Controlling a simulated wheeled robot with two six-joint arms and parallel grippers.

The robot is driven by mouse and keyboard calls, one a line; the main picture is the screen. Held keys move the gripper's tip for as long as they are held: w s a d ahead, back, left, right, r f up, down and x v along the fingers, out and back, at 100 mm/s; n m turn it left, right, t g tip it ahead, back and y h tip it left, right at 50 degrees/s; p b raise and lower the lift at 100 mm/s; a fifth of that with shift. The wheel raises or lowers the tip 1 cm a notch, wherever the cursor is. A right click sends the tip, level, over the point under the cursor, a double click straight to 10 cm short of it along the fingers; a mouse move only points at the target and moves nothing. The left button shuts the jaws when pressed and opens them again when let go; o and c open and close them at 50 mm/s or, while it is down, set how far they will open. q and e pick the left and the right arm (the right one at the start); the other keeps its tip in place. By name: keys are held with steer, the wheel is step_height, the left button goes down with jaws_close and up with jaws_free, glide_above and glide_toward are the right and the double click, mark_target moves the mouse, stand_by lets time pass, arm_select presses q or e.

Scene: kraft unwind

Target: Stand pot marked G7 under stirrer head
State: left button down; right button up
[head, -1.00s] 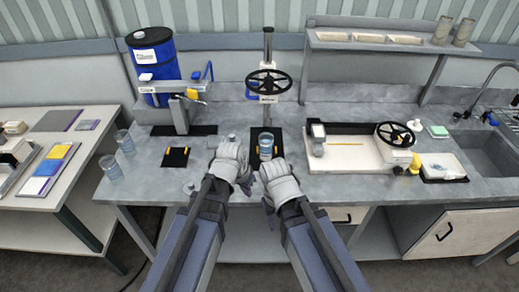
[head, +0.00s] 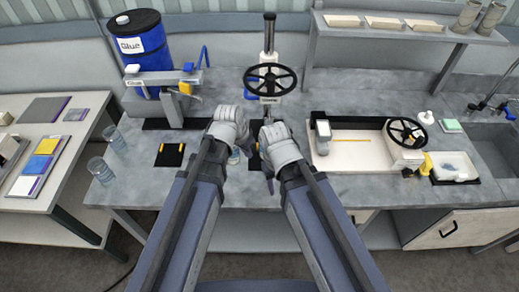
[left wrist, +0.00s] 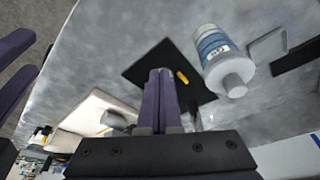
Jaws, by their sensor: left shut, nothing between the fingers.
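A clear bluish pot (head: 234,155) stands on the bench, left of the black mat (head: 255,162) under the handwheel stand, partly hidden by my left gripper. In the left wrist view this pot (left wrist: 215,52) has a pale top with a knob and a white label; I cannot read its mark surely. It sits by the edge of the black mat (left wrist: 140,72). My left gripper (head: 247,150) is shut and empty; its fingers (left wrist: 160,95) point over the mat, apart from the pot. My right gripper (head: 268,180) hangs right of it, its jaws unclear. The stirrer head is not clearly visible.
The stand with a black handwheel (head: 270,79) rises behind the mat. Two more clear pots (head: 100,170) (head: 114,138) stand at the bench's left. A blue glue drum (head: 140,40) and dispenser are back left. A pale tray machine (head: 365,146) is at the right.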

mark_target(262, 153)
arm_select(q)
steer(key=shift+s, duration=0.15)
arm_select(e)
steer(key=shift+s, duration=0.15)
arm_select(q)
steer(key=b+x, duration=1)
steer(key=x, duration=0.1)
arm_select(e)
step_height(262, 153, down, 10)
steer(key=shift+f, duration=0.2)
arm_select(q)
steer(key=w, duration=0.1)
steer(key=w+d+r, duration=0.1)
steer(key=shift+w+d, duration=0.3)
arm_select(e)
steer(key=shift+r, duration=0.45)
arm_select(q)
steer(key=shift+w+d, duration=0.25)
steer(key=shift+w+d, duration=0.65)
steer(key=shift+w, duration=0.25)
steer(key=shift+s+a, duration=0.1)
steer(key=shift+s, duration=0.1)
